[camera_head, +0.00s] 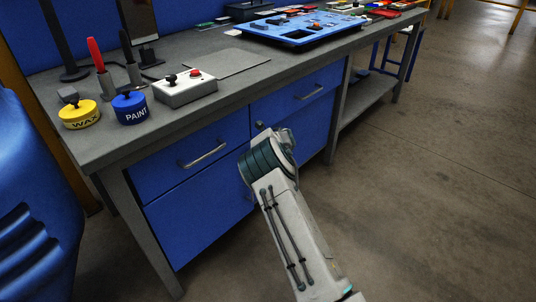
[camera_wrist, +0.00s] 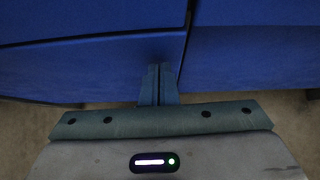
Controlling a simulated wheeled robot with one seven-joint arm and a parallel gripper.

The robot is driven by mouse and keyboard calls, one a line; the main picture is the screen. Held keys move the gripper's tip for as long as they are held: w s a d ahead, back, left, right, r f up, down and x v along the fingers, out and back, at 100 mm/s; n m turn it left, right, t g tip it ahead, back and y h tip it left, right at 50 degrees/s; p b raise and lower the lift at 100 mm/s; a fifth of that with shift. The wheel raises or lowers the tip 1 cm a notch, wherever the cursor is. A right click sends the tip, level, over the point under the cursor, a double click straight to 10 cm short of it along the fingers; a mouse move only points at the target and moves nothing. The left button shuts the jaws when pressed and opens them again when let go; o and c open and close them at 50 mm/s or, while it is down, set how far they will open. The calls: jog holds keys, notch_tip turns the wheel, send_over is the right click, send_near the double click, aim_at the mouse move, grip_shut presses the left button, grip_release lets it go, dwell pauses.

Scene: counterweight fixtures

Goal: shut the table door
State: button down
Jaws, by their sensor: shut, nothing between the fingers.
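The blue table door (camera_head: 195,218) is the lower left panel of the workbench, under a drawer front (camera_head: 185,165) with a metal handle. My arm hides the door's right part in the head view. The door looks nearly in line with the bench front there, but I cannot tell whether a small gap remains. In the wrist view, the fingers of my gripper (camera_wrist: 159,68) are shut and empty. They point at a blue panel (camera_wrist: 85,70), close to its right vertical edge. I cannot tell whether they touch it. The gripper is hidden in the head view.
The grey benchtop (camera_head: 120,140) holds yellow (camera_head: 80,117) and blue (camera_head: 131,110) weights, a button box (camera_head: 185,90) and a blue tray (camera_head: 268,38). An open lower shelf (camera_head: 370,102) is at right. A blue object (camera_head: 35,200) stands at left. The floor (camera_head: 440,190) at right is clear.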

jog(key=s+d+f+p+v, duration=0.1)
jog(key=f+v, duration=0.1)
jog(key=v, duration=1.1)
jog(key=d+r+m+t+h+p, duration=0.2)
jog(key=d+r+m+p, duration=0.15)
jog(key=r+m, duration=0.45)
jog(key=d+r+m+t+h+p, duration=0.25)
jog(key=d+r+m, duration=0.25)
jog(key=r, duration=0.6)
jog(key=s+d+r+m+h+p, duration=0.4)
jog(key=s+d+r+m, duration=0.2)
jog(key=s+r+m, duration=0.5)
jog(key=s+a+r+m+g+p, duration=0.2)
jog(key=s+m, duration=0.5)
jog(key=s, duration=0.4)
jog(key=s+a+r+m+g+y+p, duration=0.1)
jog(key=s+a+r+m+g+p, duration=0.1)
jog(key=s+m, duration=0.5)
jog(key=s+a+r+m+g+p, duration=0.2)
jog(key=s+m, duration=0.5)
jog(key=s, duration=0.9)
jog(key=r+g+p, duration=0.1)
jog(key=g+p, duration=0.1)
jog(key=p, duration=0.1)
jog(key=shift+y, duration=0.35)
